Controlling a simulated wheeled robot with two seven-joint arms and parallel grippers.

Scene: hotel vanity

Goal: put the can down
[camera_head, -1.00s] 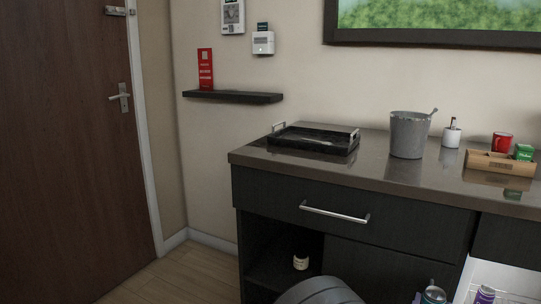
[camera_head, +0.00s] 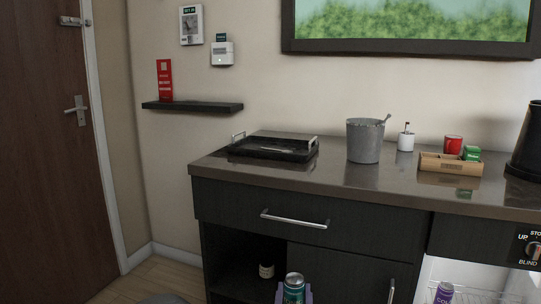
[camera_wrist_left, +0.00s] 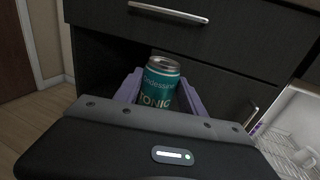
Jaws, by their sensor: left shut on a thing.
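A green tonic can (camera_head: 293,289) with a silver top is held upright at the bottom of the head view. My left gripper (camera_head: 294,296) is shut around it, with purple fingers on either side. In the left wrist view, the can (camera_wrist_left: 160,88) stands between the purple fingers, its label facing the camera. It is in front of the dark cabinet (camera_head: 340,275), below the counter's drawer. The counter (camera_head: 345,185) has a black tray (camera_head: 275,148) with silver handles at its left. My right gripper is not in view.
A purple can (camera_head: 443,293) stands in the white open compartment at lower right. The counter's front strip is clear.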

